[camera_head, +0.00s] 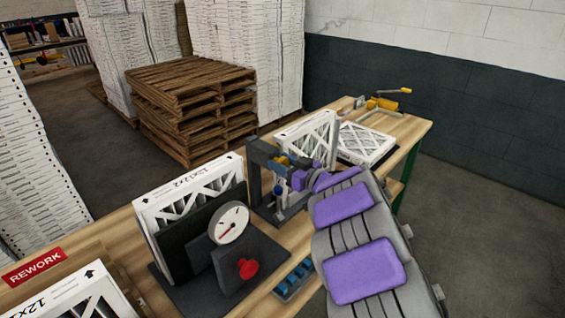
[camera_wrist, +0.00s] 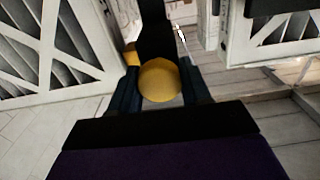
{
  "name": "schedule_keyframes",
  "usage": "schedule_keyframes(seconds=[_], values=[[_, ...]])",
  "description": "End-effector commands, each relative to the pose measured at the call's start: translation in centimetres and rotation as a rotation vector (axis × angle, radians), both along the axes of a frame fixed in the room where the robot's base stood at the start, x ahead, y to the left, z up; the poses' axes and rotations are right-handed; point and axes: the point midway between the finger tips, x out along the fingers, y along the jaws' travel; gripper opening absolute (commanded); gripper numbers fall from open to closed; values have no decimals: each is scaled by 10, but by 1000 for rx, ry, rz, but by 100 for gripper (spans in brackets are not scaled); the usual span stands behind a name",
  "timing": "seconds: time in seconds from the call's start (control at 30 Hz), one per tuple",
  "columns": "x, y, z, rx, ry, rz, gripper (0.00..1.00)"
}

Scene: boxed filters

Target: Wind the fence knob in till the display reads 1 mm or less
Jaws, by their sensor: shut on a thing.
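My arm reaches from the lower right to a dark grey frame fixture (camera_head: 256,172) on the wooden bench. My gripper (camera_head: 290,170) is at the fixture's upper part. In the wrist view its dark blue fingers (camera_wrist: 160,88) sit either side of a round yellow knob (camera_wrist: 160,77), shut on it. A dark upright bar (camera_wrist: 156,35) stands just beyond the knob. In the head view the knob is a small yellow patch (camera_head: 282,160), mostly hidden by the gripper. I cannot make out a display reading in either view.
A black stand holds a boxed filter (camera_head: 190,190), a round dial (camera_head: 232,223) and a red knob (camera_head: 248,268), left of my arm. More filters (camera_head: 368,143) and a yellow clamp-like tool (camera_head: 382,103) are toward the far bench end. A blue-slotted tray (camera_head: 294,279) lies near the front edge.

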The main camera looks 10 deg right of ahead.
Motion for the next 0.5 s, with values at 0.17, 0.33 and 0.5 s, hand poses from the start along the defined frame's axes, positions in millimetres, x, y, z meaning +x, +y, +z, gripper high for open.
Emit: schedule_keyframes(seconds=[0.17,0.33,0.5], values=[[0,0,2,20,16,-1,16],[0,0,3,54,40,-2,16],[1,-1,7,115,86,-3,16]])
